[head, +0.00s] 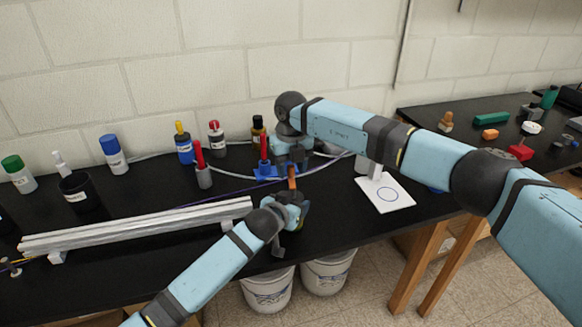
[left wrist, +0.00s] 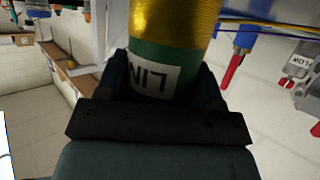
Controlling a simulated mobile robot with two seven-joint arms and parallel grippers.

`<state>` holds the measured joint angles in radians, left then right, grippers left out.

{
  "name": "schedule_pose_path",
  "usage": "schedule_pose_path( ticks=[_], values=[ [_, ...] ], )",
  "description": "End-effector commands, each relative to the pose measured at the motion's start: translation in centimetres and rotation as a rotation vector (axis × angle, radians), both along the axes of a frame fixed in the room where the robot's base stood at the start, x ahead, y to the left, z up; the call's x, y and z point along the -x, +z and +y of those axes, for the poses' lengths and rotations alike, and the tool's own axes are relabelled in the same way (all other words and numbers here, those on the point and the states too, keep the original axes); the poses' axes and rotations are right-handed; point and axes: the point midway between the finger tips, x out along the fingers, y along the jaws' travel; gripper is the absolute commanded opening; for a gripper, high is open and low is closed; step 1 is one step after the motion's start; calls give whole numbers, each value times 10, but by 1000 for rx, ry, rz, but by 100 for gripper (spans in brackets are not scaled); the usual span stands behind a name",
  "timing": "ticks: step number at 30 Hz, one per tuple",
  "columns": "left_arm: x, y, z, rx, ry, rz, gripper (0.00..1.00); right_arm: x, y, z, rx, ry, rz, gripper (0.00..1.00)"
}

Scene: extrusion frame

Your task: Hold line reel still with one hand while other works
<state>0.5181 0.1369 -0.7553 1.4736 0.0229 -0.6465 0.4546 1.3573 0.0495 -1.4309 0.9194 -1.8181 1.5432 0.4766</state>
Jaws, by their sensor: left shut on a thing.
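The line reel (left wrist: 178,22) fills the upper middle of the left wrist view. It has a gold winding and a green end with a white label, partly readable as "LIN" and upside down. My left gripper (left wrist: 165,85) is shut around the green end; it also shows in the head view (head: 291,200), near the table's front edge. There the reel is mostly hidden; a narrow orange-brown strip shows between the two grippers, and I cannot tell if it is the reel. My right gripper (head: 292,155) is just above, beside a blue fixture (head: 268,173); its fingers are unclear.
Aluminium extrusions (head: 140,226) lie along the left of the black table. Several bottles and a black cup (head: 78,192) stand behind them. White buckets (head: 268,290) stand below. Thin cables cross the table.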

Motion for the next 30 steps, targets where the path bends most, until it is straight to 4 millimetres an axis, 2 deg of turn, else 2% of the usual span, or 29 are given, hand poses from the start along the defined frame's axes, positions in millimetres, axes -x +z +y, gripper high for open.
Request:
schedule_pose_path(
  ticks=[7, 11, 14, 24, 30],
  values=[
    [0, 0, 0, -1, 0, 0, 34, 0, 0, 0, -1, 1, 0, 47],
    [0, 0, 0, -1, 0, 0, 34, 0, 7, 0, -1, 1, -1, 47],
    [0, 0, 0, -1, 0, 0, 34, 0, 22, 1, -2, 2, -2, 47],
    [0, 0, 0, -1, 0, 0, 34, 0, 93, 0, -1, 1, -2, 47],
    [0, 0, 0, -1, 0, 0, 34, 0, 116, 0, 0, 0, -1, 47]
  ],
)
